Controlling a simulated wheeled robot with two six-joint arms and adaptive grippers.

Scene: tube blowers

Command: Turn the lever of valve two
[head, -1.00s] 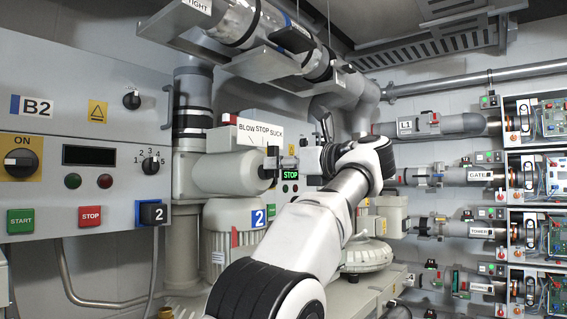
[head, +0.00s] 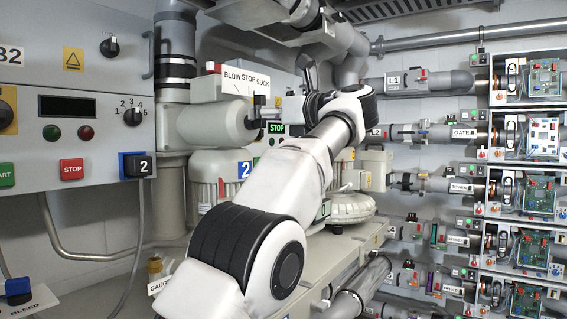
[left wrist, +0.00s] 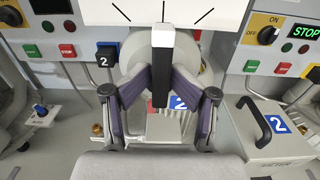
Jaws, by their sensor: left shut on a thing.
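The valve two plate (head: 240,82), marked BLOW, STOP and SUCK, is on a grey rounded housing left of centre in the head view. Its lever (left wrist: 160,85) has a black shank and a white end, and stands upright in the middle of the left wrist view, roughly in line with the middle mark. My left gripper (left wrist: 160,78) has its fingers closed in on both sides of the lever. In the head view my left gripper (head: 268,122) is small and partly hidden by my white arm. My right gripper is not in view.
A control panel (head: 105,160) with buttons and a knob fills the left. Behind it is a motor (head: 212,180) with a blue 2 sign (head: 243,169). A green STOP display (head: 276,128) is close to the gripper. Pipes and circuit boxes (head: 540,80) line the right.

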